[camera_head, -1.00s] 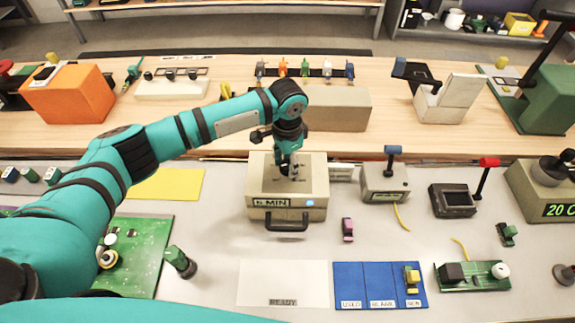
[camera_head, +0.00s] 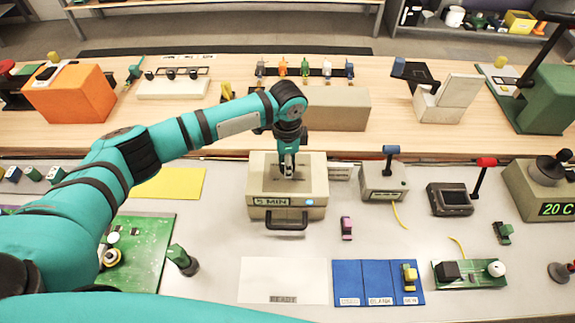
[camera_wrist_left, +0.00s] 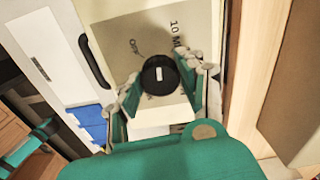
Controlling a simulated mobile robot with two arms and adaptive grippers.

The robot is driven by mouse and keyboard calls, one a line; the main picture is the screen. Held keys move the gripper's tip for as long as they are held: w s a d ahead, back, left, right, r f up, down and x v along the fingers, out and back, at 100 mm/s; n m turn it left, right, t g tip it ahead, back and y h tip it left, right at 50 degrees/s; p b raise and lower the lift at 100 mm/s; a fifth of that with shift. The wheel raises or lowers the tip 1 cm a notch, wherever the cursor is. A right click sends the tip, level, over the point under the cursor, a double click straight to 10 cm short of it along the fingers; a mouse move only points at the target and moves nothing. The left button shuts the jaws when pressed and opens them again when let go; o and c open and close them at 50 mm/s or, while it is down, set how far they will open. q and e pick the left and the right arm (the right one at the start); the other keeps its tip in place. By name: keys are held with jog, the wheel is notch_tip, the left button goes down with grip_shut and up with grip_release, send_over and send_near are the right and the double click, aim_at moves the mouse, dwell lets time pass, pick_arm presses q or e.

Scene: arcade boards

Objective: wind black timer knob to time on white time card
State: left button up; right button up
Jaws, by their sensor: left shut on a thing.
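The beige timer box (camera_head: 315,187) stands on the grey table with a dark handle on its front. In the left wrist view the black timer knob (camera_wrist_left: 160,76) has a white pointer mark on a plate lettered OFF and 10 M, the rest covered. The exact time it points to is unclear. My left gripper (camera_head: 287,172) is over the box; in the left wrist view its fingers (camera_wrist_left: 158,84) are shut on the knob from both sides. My right gripper is not in view.
A white READY mat (camera_head: 283,272) and a blue sectioned mat (camera_head: 350,275) lie in front. A wooden shelf with fixtures runs behind.

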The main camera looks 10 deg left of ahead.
pick_arm(q)
jog(key=m, duration=0.5)
jog(key=shift+f+p, duration=0.1)
jog(key=shift+p, duration=0.3)
dwell(0.4)
jog(key=o, duration=1.3)
jog(key=shift+c, duration=0.2)
notch_tip(320, 180, up, 12)
